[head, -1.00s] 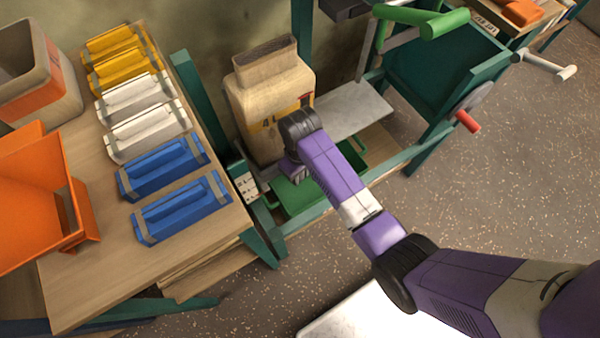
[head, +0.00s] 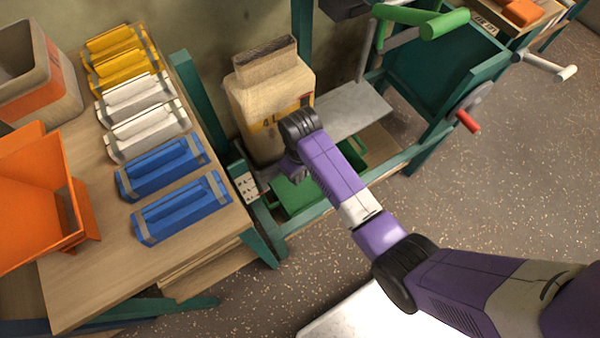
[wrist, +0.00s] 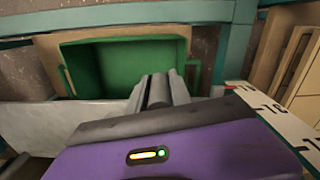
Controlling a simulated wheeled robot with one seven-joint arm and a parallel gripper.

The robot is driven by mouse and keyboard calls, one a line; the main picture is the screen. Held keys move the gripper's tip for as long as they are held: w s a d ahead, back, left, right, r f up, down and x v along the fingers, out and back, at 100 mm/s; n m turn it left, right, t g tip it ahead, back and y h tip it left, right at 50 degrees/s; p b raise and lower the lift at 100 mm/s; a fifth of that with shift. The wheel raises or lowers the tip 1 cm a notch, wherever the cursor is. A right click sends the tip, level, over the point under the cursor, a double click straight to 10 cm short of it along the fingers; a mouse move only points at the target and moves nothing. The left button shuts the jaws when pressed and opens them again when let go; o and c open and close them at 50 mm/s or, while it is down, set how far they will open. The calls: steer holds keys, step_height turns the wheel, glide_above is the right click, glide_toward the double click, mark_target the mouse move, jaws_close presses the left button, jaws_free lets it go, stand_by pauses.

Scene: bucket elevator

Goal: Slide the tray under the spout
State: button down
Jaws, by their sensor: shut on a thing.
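The green tray (head: 296,197) lies low in the teal frame in the head view, partly hidden by my arm and a grey metal sheet. The wrist view shows its open green inside (wrist: 115,62). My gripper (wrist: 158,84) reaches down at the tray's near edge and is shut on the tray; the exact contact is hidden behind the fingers. In the head view my gripper (head: 292,172) is mostly hidden by my own wrist. The sloping grey sheet (head: 352,110) above the tray looks like the spout.
A tall beige container (head: 270,100) stands just behind my gripper. The bench on the left (head: 195,240) holds yellow, white and blue pieces and an orange bin (head: 35,195). A red-handled wheel (head: 467,120) and green crank handle (head: 445,22) stick out at right.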

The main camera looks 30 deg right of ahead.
steer(key=d+p, duration=0.1)
steer(key=d, duration=2.9)
steer(key=shift+d, duration=0.2)
steer(key=shift+w+d+r, duration=0.1)
steer(key=c, duration=1.2)
jaws_free()
steer(key=shift+o, duration=0.2)
